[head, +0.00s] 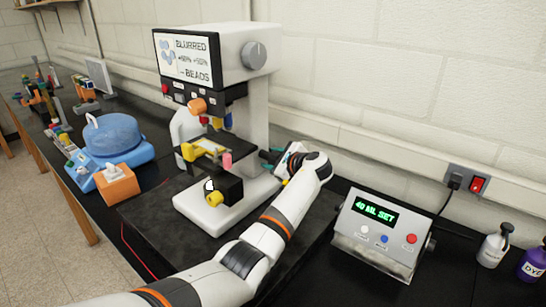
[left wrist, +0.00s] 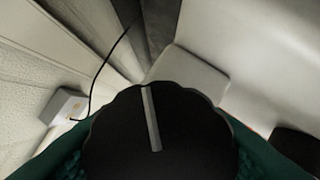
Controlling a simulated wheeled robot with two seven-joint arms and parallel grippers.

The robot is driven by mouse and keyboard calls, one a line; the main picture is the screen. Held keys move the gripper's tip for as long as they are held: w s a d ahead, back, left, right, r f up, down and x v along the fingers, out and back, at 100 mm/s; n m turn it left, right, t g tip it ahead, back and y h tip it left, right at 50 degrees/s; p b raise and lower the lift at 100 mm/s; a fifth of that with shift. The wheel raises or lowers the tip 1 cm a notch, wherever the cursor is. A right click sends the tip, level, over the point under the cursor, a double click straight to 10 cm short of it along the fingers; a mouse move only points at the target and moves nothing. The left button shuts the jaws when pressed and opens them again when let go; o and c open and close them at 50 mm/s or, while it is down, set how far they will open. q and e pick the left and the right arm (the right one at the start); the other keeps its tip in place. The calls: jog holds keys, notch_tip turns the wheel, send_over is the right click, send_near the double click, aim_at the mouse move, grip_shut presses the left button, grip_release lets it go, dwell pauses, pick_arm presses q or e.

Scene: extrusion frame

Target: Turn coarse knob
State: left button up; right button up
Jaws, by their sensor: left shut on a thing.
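The microscope (head: 228,60) stands on a dark mat, and its screen reads "BLURRED" and "BEADS". My left gripper (head: 276,158) is at the right side of the microscope, low, behind the stage. In the left wrist view, a black scalloped knob (left wrist: 120,140) with a pale line fills the lower middle. The green-edged fingers of my left gripper (left wrist: 160,145) lie on both sides of it, shut on it. The line points nearly straight up, leaning slightly left. In the head view this knob is hidden or too small to make out. My right gripper is in no view.
A control box (head: 381,232) reading "40 ML SET" stands right of my arm. Two bottles stand at the far right, one white (head: 492,250). A blue round device (head: 112,137) and an orange box (head: 117,183) stand left of the microscope. The wall is close behind.

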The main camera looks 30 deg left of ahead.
pick_arm(q)
jog(key=m+p, duration=0.1)
jog(key=p, duration=0.2)
jog(key=shift+r+g, duration=0.3)
jog(key=shift+g, duration=0.1)
jog(key=shift+f+m+g+p, duration=0.15)
jog(key=shift+m+g+p, duration=0.3)
jog(key=shift+m, duration=0.25)
jog(key=shift+s+f+m+g, duration=0.1)
jog(key=shift+f+m+g, duration=0.05)
jog(key=shift+m+g, duration=0.3)
jog(key=shift+m+g+b, duration=0.3)
jog(key=shift+m+b, duration=0.45)
jog(key=shift+b, duration=0.05)
jog(key=o, duration=1)
jog(key=shift+c, duration=0.2)
